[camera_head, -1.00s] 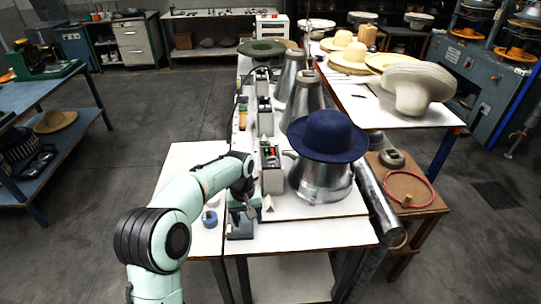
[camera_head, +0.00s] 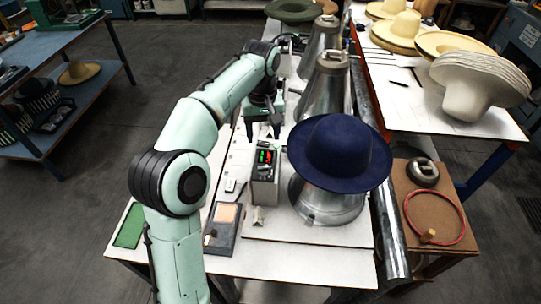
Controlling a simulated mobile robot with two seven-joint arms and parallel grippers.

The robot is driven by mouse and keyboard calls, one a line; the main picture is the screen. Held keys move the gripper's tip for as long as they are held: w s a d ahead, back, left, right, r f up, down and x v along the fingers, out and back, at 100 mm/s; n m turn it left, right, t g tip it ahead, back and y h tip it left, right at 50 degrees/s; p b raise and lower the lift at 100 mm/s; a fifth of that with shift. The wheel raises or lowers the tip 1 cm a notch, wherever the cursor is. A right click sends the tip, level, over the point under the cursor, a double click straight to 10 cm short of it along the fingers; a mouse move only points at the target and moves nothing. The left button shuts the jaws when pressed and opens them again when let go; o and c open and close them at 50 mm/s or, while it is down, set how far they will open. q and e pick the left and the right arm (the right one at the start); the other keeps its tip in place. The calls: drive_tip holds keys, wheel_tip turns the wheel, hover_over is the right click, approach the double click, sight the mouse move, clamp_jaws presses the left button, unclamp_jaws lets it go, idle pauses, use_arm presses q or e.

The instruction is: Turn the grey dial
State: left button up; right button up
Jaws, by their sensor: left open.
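My left gripper (camera_head: 264,133) hangs over the white bench with its two dark fingers apart and pointing down, with nothing seen between them. It is just behind a grey control box (camera_head: 265,174) with a red and green lit display. My right gripper is not in view.
A navy hat (camera_head: 340,152) sits on a metal press form (camera_head: 327,204) right of the control box. Tall metal cones (camera_head: 326,92) stand behind it. A grey pad device (camera_head: 222,229) lies at the front left. Pale hats (camera_head: 480,85) fill the right table.

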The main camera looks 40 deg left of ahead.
sight(263, 167)
use_arm(q)
drive_tip(key=f, duration=0.3)
drive_tip(key=f+b, duration=0.1)
drive_tip(key=f, duration=0.3)
drive_tip(key=f+b, duration=0.1)
drive_tip(key=f, duration=0.3)
drive_tip(key=shift+s+f, duration=0.2)
drive_tip(key=shift+s, duration=0.15)
drive_tip(key=shift+f+b, duration=0.3)
drive_tip(key=shift+f, duration=0.35)
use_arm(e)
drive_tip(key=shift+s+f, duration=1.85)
use_arm(q)
drive_tip(key=shift+w, duration=0.1)
drive_tip(key=shift+c, duration=0.3)
drive_tip(key=c, duration=1)
